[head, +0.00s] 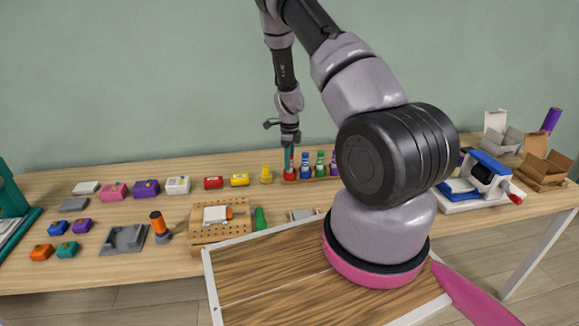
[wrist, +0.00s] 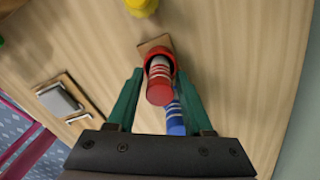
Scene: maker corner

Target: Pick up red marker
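The red marker (head: 289,174) stands upright at the left end of a row of markers at the back of the table. In the wrist view the red marker (wrist: 160,92) has pale stripes on its body and lies between the two teal fingers of my gripper (wrist: 159,76). The fingers are apart, one on each side of the marker, with a small gap visible. In the head view my gripper (head: 289,160) points down over the red marker and partly hides it.
A blue marker (wrist: 174,120) stands close beside the red one. A green marker (head: 320,166) and a purple one stand further right in the row. A yellow piece (head: 266,175) stands to the left. A pegboard block (head: 207,234) sits nearer the front.

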